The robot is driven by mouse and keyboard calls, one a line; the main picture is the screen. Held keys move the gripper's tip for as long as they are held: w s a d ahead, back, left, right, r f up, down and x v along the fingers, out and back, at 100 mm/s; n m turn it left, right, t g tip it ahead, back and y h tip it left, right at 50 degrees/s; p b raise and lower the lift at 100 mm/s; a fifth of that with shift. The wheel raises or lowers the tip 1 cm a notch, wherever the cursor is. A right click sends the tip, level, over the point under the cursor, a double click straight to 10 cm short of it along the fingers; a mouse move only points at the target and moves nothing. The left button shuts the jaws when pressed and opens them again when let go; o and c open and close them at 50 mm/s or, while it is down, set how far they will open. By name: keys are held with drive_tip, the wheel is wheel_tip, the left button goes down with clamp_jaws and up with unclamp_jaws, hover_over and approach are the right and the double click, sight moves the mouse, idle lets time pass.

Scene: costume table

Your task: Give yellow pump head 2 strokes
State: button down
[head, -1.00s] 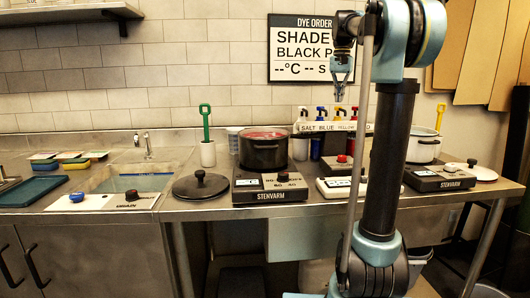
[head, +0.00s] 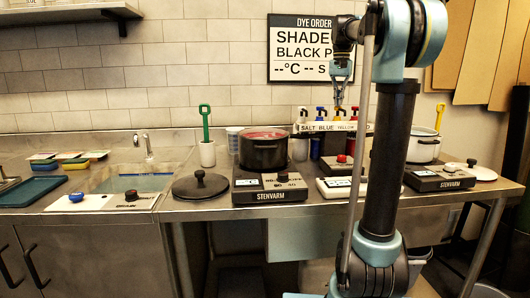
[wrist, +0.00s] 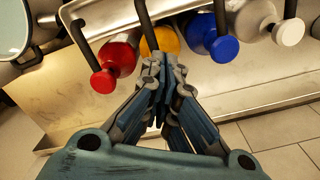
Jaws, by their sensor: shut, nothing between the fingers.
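The yellow pump bottle (wrist: 165,39) stands in a row between the red bottle (wrist: 117,58) and the blue bottle (wrist: 205,36). Its dark neck shows in the wrist view, but the nozzle end of its pump head is hidden behind my fingers. In the head view the yellow pump head is small and just below my gripper (head: 338,102). In the wrist view my gripper (wrist: 163,68) is shut and empty, with its fingertips over the yellow pump. I cannot tell whether they touch it.
A white pump (wrist: 288,32) stands at the row's end. A label strip (head: 327,126) runs in front of the bottles. A dark pot (head: 264,150) on a hotplate stands to the left, and a white pot (head: 424,150) to the right.

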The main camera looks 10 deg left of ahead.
drive_tip(key=shift+f, duration=0.85)
drive_tip(key=shift+r, duration=1.55)
drive_tip(key=shift+f, duration=0.3)
drive_tip(key=shift+f, duration=0.35)
